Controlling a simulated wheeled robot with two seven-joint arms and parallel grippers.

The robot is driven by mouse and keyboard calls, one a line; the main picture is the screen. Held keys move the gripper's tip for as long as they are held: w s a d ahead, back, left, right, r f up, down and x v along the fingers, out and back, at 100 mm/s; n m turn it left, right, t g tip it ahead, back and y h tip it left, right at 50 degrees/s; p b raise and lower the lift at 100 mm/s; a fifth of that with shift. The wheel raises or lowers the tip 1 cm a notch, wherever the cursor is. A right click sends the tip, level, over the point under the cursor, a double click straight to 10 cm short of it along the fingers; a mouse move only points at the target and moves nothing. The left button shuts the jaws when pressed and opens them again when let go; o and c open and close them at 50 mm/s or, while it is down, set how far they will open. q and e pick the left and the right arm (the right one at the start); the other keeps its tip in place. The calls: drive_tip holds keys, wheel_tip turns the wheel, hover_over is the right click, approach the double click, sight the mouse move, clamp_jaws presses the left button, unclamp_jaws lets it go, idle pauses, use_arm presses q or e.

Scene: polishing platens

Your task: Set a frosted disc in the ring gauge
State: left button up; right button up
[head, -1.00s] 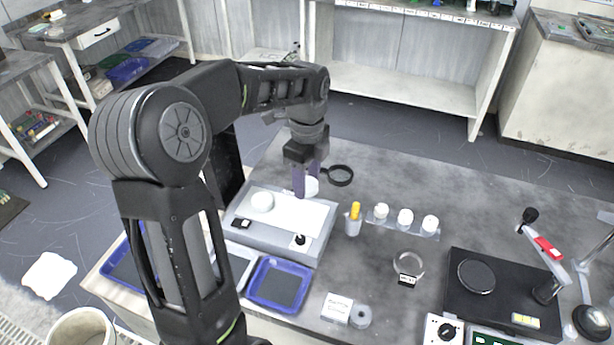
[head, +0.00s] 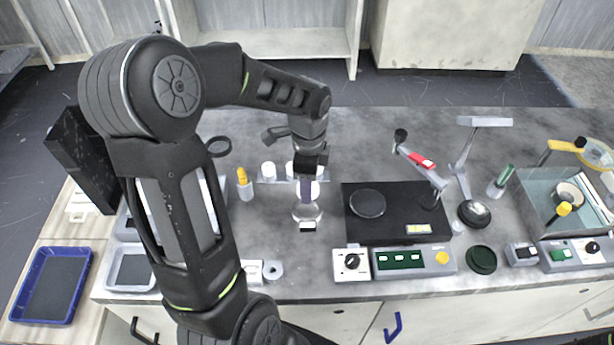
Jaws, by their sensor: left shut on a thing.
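White round pieces (head: 268,170) stand on a clear rack just behind, partly hidden by the gripper. My right gripper is not in view.
A black platen unit (head: 392,228) stands just right of the ring. A yellow-capped bottle (head: 244,184) is to its left, a black ring (head: 219,146) further back. My arm hides most of the pale panel box. A blue tray (head: 50,286) lies at far left.

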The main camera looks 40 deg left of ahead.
use_arm(q)
drive_tip(key=shift+a, duration=0.1)
idle(0.3)
drive_tip(key=shift+f+b, duration=1.7)
drive_tip(key=shift+f, duration=0.25)
drive_tip(key=shift+f+b, duration=0.85)
drive_tip(key=shift+f, duration=0.6)
idle(0.9)
drive_tip(key=o, duration=1.5)
